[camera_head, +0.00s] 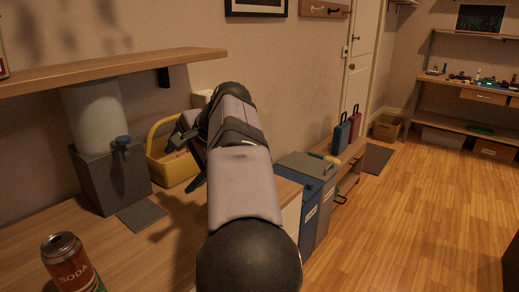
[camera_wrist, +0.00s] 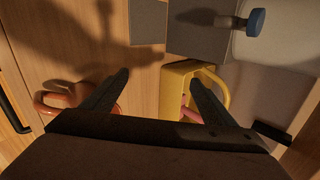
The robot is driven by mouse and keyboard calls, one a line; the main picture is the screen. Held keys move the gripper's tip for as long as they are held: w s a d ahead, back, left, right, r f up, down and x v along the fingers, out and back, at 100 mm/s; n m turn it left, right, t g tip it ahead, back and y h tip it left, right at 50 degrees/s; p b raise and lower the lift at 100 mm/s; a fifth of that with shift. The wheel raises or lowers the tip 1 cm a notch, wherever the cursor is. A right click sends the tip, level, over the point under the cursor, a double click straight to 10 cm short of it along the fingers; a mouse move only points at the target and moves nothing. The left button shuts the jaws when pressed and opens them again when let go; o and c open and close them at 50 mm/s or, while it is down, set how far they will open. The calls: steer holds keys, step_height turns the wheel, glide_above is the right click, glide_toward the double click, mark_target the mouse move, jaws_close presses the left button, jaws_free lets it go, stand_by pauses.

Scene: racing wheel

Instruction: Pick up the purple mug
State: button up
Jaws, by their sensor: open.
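No clearly purple mug shows in either view. In the wrist view, a rounded orange-brown thing with a loop like a mug handle (camera_wrist: 52,98) lies at the left on the wooden counter, partly hidden behind my left finger. I cannot tell whether it is the mug. My gripper (camera_wrist: 159,76) is open and empty above the counter, its fingers spread between this thing and a yellow basket. In the head view, my gripper (camera_head: 188,140) is partly hidden by my arm, in front of the basket.
The yellow basket (camera_head: 158,160) with a handle holds reddish contents and stands against the wall. Left of it are a grey dispenser with a blue tap (camera_head: 122,142) and a soda can (camera_head: 70,262). A shelf (camera_head: 120,68) overhangs the counter. Bins (camera_head: 310,170) stand beyond it.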

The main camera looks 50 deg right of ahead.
steer(key=s+a+r+g+y+p, duration=0.2)
steer(key=s+a+r+y+p, duration=0.1)
steer(key=s+a+y+p, duration=0.4)
steer(key=s+d+r+m+t+h+b, duration=0.1)
steer(key=s+d+r+m+t, duration=0.3)
steer(key=s+d, duration=0.45)
steer(key=s+d+r+m+t+h, duration=0.1)
steer(key=s+d+m+t, duration=0.5)
steer(key=d, duration=0.4)
steer(key=w+d+f+m+h+p, duration=0.2)
steer(key=d+f, duration=0.1)
steer(key=f, duration=0.1)
steer(key=w+d+f+m+t+h+p, duration=0.1)
steer(key=w+d+f+m+p, duration=0.1)
steer(key=d+f, duration=0.1)
steer(key=w+d+f+m+h+p, duration=0.2)
steer(key=d+f+m, duration=0.1)
steer(key=f, duration=0.2)
steer(key=shift+w+d+f+t+h, duration=0.1)
steer(key=shift+w+f+t+h, duration=0.2)
steer(key=shift+f, duration=0.55)
steer(key=shift+w+r+p, duration=0.2)
steer(key=shift+w+p, duration=0.45)
steer(key=shift+w, duration=0.95)
steer(key=shift+w+r+p, duration=0.15)
steer(key=shift+w+p, duration=0.45)
steer(key=shift+w, duration=1.5)
